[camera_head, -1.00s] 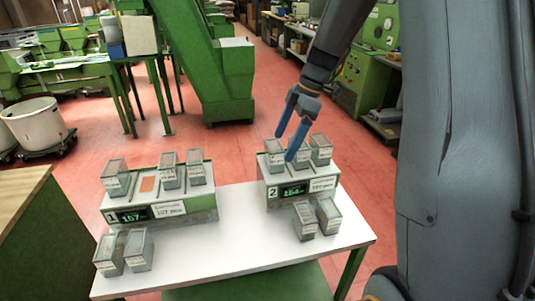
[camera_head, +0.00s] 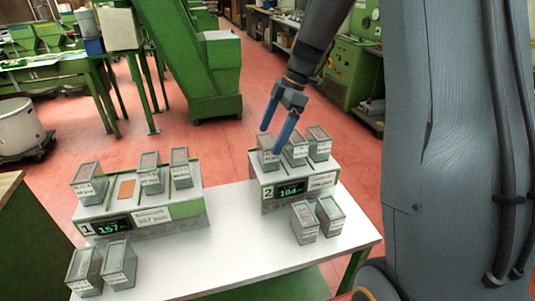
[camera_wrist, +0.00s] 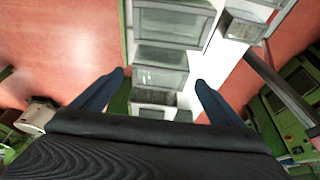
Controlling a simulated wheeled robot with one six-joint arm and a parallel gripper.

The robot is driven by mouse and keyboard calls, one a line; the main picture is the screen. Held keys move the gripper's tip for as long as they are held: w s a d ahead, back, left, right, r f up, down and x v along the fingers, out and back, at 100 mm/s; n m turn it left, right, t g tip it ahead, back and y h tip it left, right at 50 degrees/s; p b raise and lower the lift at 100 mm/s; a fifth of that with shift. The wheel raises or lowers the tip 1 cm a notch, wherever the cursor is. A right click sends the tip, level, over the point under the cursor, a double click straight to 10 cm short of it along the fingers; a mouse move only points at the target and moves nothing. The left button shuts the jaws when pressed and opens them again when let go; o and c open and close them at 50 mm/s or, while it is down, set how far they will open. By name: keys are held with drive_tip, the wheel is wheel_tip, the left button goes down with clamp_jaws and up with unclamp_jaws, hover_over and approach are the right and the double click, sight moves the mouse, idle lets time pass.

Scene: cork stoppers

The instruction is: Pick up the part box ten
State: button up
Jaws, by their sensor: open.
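Several grey part boxes with clear tops and small white labels stand about; I cannot read which is ten. On scale 2 (camera_head: 268,200) three sit in a row: a left box (camera_head: 269,160), a middle box (camera_head: 296,150) and a right box (camera_head: 319,145). My gripper (camera_head: 272,141) is open and points down at the left box, one finger partly in front of it. In the wrist view, a box (camera_wrist: 160,70) shows between my open fingertips (camera_wrist: 160,79); the fingers hold nothing, and I cannot tell their height above it.
Two more boxes (camera_head: 304,222) stand on the white table (camera_head: 250,253) before scale 2. Scale 1 (camera_head: 180,212) at left carries three boxes and an orange patch (camera_head: 127,189); two boxes (camera_head: 120,264) stand before it. The table's middle is clear.

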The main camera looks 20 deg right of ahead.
sight(260, 160)
drive_tip(key=shift+p+x, duration=1.85)
drive_tip(key=shift+x, duration=2)
drive_tip(key=c, duration=1.2)
drive_tip(key=shift+c, duration=0.2)
drive_tip(key=shift+r, duration=0.1)
